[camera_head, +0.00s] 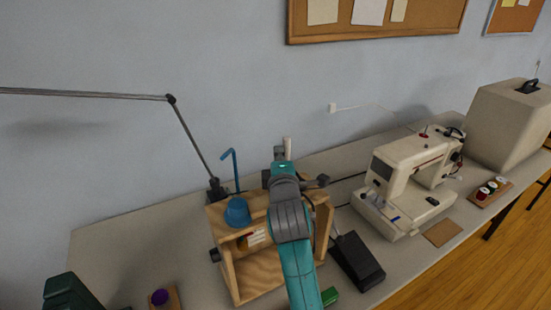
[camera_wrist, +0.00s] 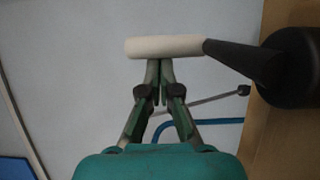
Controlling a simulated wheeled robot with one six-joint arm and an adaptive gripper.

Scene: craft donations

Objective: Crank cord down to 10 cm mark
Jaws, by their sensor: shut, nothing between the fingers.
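A wooden frame (camera_head: 233,268) stands on the table, partly hidden behind my arm. In the wrist view, a white cylindrical handle (camera_wrist: 165,46) sits on a tapered black rod (camera_wrist: 238,60) that runs to a dark round hub (camera_wrist: 292,65). The pale handle also shows upright behind my wrist in the head view (camera_head: 287,146). My gripper (camera_wrist: 158,62) is shut and empty, its fingertips at the handle's edge; I cannot tell whether they touch it. A pale label (camera_head: 257,237) shows inside the frame; the cord and 10 cm mark cannot be made out.
A blue cup-shaped part (camera_head: 237,213) sits on the frame, with a blue bent rod (camera_head: 234,170) behind. A lamp arm (camera_head: 190,135) rises at left. A black pedal (camera_head: 357,262) and sewing machine (camera_head: 408,180) stand right. The table's left rear is clear.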

